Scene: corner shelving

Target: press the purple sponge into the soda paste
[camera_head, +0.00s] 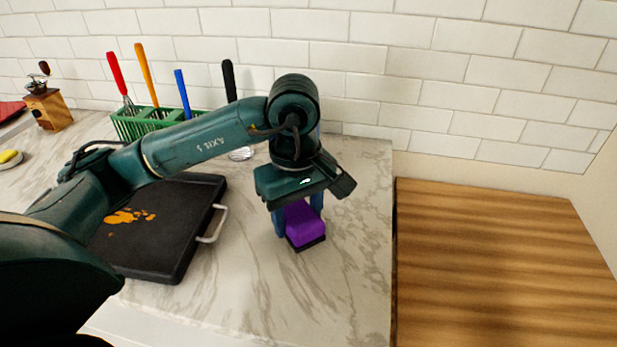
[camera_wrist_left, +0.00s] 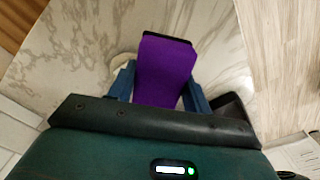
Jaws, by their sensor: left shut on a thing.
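My left gripper (camera_head: 298,213) points down over the marble counter and is shut on the purple sponge (camera_head: 306,226), which has a black underside. In the left wrist view the sponge (camera_wrist_left: 164,68) sits between the two blue fingers of the gripper (camera_wrist_left: 160,92). I cannot tell whether its underside touches the counter. No soda paste is clearly visible in the head view. A small pale rounded patch (camera_wrist_left: 122,60) shows beside one finger in the left wrist view; I cannot tell what it is. My right gripper is out of view.
A black pan (camera_head: 165,262) with orange stains and a metal handle lies left of the sponge. A green rack (camera_head: 128,124) with upright utensils stands behind it. A wooden surface (camera_head: 500,265) lies to the right. Marble counter (camera_head: 350,290) is clear in front of the sponge.

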